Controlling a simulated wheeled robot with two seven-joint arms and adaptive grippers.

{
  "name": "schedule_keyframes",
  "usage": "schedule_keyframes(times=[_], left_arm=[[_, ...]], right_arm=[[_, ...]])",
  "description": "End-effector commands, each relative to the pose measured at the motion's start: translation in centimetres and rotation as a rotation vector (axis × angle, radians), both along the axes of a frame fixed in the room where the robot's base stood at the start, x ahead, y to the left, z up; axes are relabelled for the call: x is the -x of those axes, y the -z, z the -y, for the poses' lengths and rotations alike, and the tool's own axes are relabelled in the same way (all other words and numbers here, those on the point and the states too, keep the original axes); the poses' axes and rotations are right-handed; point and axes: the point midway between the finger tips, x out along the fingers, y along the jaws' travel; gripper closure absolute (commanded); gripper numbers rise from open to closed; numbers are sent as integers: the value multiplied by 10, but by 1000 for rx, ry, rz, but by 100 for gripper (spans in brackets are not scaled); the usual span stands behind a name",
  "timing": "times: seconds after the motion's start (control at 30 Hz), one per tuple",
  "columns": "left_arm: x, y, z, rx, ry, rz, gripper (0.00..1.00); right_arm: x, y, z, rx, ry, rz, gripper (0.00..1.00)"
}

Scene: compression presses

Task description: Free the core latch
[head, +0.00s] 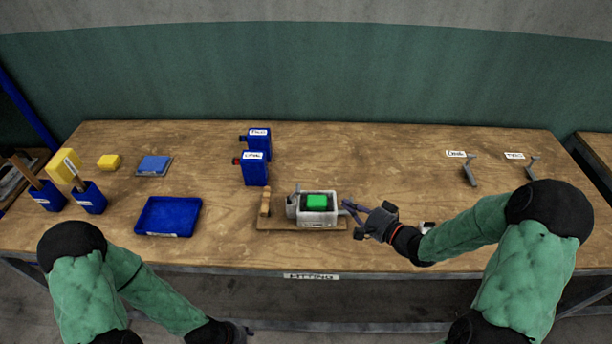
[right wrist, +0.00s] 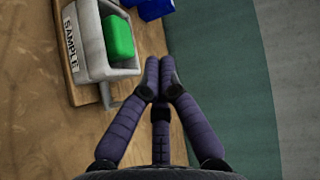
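A light grey box (head: 303,220) with a green block (head: 316,201) in its top sits on a wooden board at the table's front middle. In the right wrist view the box (right wrist: 81,46) carries a SAMPLE label, and a small grey bar (right wrist: 107,96) sticks out of its near end. I cannot tell whether this bar is the core latch. My right gripper (head: 350,208) is at the box's right end; its fingertips (right wrist: 159,73) are together beside the bar, with nothing visible between them. My left gripper (head: 236,332) is low at the bottom edge, its fingers barely visible.
A wooden handle (head: 265,202) stands left of the box. Two blue units (head: 255,168) stand behind. A blue tray (head: 168,216), blue pad (head: 154,165) and yellow block (head: 109,161) lie left. Two grey brackets (head: 469,170) (head: 532,168) are at right. The back middle is clear.

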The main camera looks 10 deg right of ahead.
Motion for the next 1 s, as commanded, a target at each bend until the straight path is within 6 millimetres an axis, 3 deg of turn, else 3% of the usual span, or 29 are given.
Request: schedule_keyframes(times=[0.57, 1.0], left_arm=[[1, 2, 0, 1, 1, -3, 60], [1, 18, 0, 0, 1, -2, 60]], right_arm=[[-5, -1, -3, -7, -4, 2, 100], [-69, 11, -42, -6, -6, 3, 100]])
